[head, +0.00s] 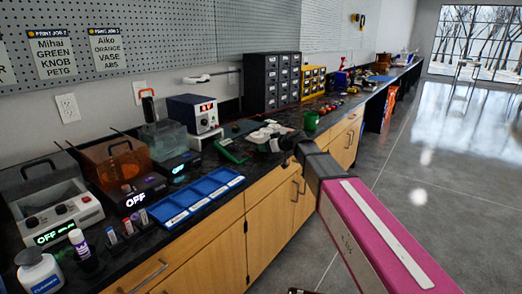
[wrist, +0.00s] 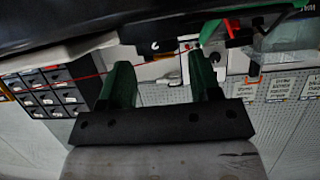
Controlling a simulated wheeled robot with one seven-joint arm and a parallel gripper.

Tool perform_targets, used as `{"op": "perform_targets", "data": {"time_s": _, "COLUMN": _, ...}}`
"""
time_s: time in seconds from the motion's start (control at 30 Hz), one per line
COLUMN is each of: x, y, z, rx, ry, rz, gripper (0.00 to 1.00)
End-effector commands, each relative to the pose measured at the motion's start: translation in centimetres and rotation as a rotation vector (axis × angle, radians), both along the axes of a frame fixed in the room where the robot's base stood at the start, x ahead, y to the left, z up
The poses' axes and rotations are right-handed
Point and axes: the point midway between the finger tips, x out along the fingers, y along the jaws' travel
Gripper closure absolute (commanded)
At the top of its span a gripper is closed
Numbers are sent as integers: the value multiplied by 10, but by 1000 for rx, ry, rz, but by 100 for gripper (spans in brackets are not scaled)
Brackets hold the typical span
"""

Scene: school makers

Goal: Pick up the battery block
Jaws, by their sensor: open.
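My gripper (head: 284,143) reaches over the counter in the head view, close to a cluster of small white and dark parts (head: 268,131). In the wrist view its two green fingers stand well apart, and my gripper (wrist: 160,74) is open with nothing held between them. I cannot pick out the battery block with certainty in either view. It may be among the small parts near my gripper or hidden by my arm.
A blue compartment tray (head: 195,201) lies in front on the dark counter (head: 108,262). A power supply (head: 193,114), a green board (head: 232,151) and a green cup (head: 311,120) stand around my gripper. Drawer cabinets (head: 271,81) are behind. The floor at right is clear.

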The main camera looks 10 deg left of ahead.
Motion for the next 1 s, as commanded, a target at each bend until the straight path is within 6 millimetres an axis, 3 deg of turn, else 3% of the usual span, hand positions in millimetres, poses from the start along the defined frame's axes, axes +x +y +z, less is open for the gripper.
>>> {"op": "perform_targets", "data": {"time_s": 0.13, "x": 9, "y": 16, "z": -6, "rx": 1, "ry": 0, "rz": 0, "gripper": 43}}
{"op": "perform_targets", "data": {"time_s": 0.37, "x": 8, "y": 16, "z": -7, "rx": 1, "ry": -1, "rz": -1, "gripper": 43}}
{"op": "perform_targets", "data": {"time_s": 0.5, "x": 8, "y": 16, "z": -7, "rx": 1, "ry": -1, "rz": -1, "gripper": 80}}
{"op": "perform_targets", "data": {"time_s": 1.0, "x": 8, "y": 16, "z": -1, "rx": 1, "ry": 0, "rz": -1, "gripper": 84}}
